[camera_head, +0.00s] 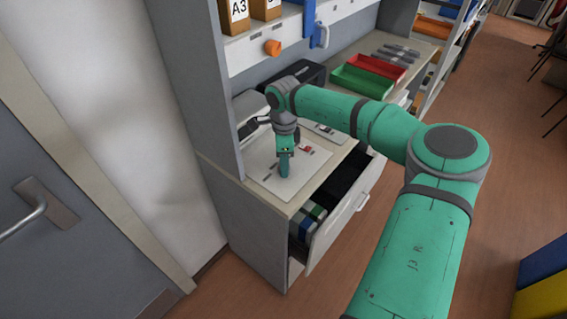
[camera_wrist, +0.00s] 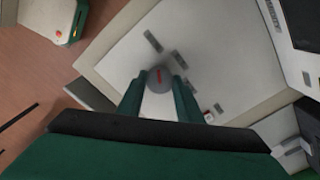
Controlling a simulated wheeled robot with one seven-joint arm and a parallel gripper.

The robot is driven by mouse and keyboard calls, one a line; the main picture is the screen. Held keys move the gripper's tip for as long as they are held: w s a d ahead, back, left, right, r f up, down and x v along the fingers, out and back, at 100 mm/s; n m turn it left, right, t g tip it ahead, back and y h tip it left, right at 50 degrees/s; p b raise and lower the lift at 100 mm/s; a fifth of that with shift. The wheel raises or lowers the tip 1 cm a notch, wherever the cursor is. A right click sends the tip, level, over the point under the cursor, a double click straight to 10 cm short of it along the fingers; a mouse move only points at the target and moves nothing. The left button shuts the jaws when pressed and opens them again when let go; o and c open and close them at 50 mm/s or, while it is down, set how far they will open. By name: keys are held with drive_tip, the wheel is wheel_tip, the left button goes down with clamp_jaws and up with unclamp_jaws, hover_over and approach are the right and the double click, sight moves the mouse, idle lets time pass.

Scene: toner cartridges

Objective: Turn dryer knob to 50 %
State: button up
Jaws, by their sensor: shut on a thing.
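The dryer knob (camera_wrist: 159,76) is a round grey dial with a short red mark, set on a white panel (camera_wrist: 125,52). The red mark points nearly straight up in the wrist view. Dark labels lie around the knob, too small to read, so its percentage cannot be told. My gripper (camera_wrist: 158,90) is shut on the knob, with one green finger on each side. In the head view my gripper (camera_head: 284,166) points down at the white panel (camera_head: 305,174) on the counter, and hides the knob.
An open drawer (camera_head: 359,194) below the counter holds several cartridges (camera_head: 308,218). Red (camera_head: 376,66) and green (camera_head: 362,82) trays stand farther along the counter.

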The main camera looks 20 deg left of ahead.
drive_tip(key=shift+n, duration=0.4)
drive_tip(key=o, duration=1)
drive_tip(key=shift+o, duration=0.2)
wheel_tip(320, 180, up, 11)
drive_tip(key=shift+f, duration=0.15)
